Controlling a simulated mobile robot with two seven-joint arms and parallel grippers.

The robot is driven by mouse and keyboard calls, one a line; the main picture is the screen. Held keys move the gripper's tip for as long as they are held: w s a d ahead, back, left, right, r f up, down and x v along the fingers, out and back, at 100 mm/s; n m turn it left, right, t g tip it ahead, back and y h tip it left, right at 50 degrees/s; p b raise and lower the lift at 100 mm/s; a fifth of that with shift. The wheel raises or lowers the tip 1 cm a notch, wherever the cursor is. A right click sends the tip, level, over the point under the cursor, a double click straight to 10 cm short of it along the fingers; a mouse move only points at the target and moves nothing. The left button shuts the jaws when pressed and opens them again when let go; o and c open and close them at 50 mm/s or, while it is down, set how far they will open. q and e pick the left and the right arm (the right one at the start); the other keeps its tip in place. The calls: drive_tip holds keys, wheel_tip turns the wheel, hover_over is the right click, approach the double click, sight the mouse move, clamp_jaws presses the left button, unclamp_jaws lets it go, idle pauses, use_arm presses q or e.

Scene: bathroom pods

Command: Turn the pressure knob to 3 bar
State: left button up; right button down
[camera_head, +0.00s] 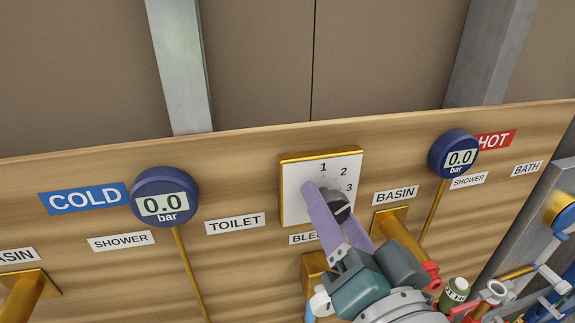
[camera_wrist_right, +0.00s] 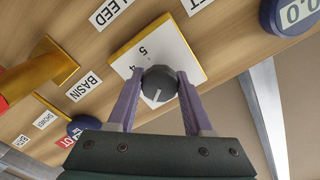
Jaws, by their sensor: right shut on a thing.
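The pressure knob (camera_wrist_right: 158,82) is a dark grey round knob on a white dial plate (camera_head: 293,200) with a gold edge. In the head view, 1, 2 and 3 show at the plate's top and right; in the right wrist view, 4 and 5 show. The knob's white pointer line faces down, toward my gripper, in the wrist view; the number it points at is hidden there. My right gripper (camera_head: 330,200) has its purple fingers shut on the knob, one on each side, partly covering it in the head view. My left gripper is not in view.
Two round blue gauges, the cold one (camera_head: 164,197) at left and the hot one (camera_head: 454,154) at right, both read 0.0 bar. Gold fittings (camera_head: 391,221) stick out of the wooden panel near my right gripper. Red and green handled parts (camera_head: 456,291) are at lower right.

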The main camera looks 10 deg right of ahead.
drive_tip(key=m+b, duration=0.1)
drive_tip(key=m, duration=0.5)
drive_tip(key=shift+m, duration=0.4)
idle(0.4)
drive_tip(key=shift+c, duration=1.5)
unclamp_jaws()
drive_tip(key=s+b, duration=0.3)
drive_tip(key=s, duration=0.7)
drive_tip(key=shift+d+b, duration=0.15)
drive_tip(key=shift+b, duration=0.15)
